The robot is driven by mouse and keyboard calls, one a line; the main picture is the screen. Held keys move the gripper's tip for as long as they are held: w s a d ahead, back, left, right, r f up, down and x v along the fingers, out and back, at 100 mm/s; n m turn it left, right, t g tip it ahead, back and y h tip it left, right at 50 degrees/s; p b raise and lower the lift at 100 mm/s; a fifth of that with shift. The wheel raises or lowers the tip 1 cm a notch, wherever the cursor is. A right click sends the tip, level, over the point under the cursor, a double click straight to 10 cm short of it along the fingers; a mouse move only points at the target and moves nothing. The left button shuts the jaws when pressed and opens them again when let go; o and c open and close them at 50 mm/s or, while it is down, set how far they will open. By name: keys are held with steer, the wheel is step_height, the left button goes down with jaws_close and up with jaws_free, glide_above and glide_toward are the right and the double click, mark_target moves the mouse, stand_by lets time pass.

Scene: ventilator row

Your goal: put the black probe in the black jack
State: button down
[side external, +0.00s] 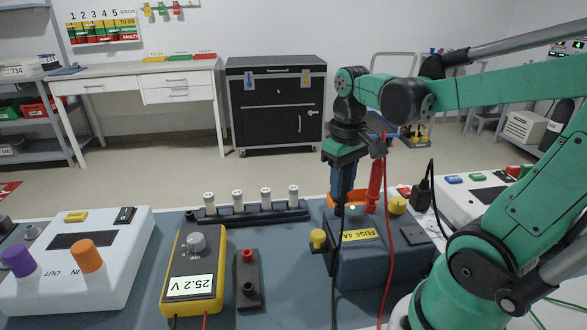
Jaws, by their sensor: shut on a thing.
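My gripper (343,160) points down and is shut on the black probe (340,192), which hangs upright below it. The probe's black lead runs down toward the front edge of the picture. The probe's tip is hard to make out against the blue fuse box behind it. The black jack (248,290) is on a small dark block (249,272), in front of a red jack (247,255). The block lies left of my gripper, beside the yellow meter (192,268), whose screen reads 25.2 V.
The red probe (375,188) stands in an orange holder (357,202), close right of the black probe. The blue fuse box (352,262) with yellow knobs stands below. A rack of several fuses (252,211) lies behind the jack block. A white box with knobs (75,260) stands left.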

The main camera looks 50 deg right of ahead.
steer(key=c, duration=0.6)
jaws_free()
steer(key=shift+o, duration=0.2)
steer(key=shift+r, duration=2.7)
steer(key=shift+a+r+n, duration=0.15)
steer(key=shift+r+n, duration=0.15)
steer(key=shift+n, duration=0.5)
steer(key=n, duration=0.1)
steer(key=n+t, duration=0.1)
steer(key=n, duration=0.2)
steer(key=shift+w+a+r+n+h, duration=0.2)
steer(key=shift+a+r+n+h, duration=0.1)
steer(key=shift+a+r, duration=0.1)
steer(key=w+a+f+m+t, duration=0.3)
steer(key=a+f+t, duration=0.3)
steer(key=a, duration=0.2)
steer(key=shift+w+a, duration=0.3)
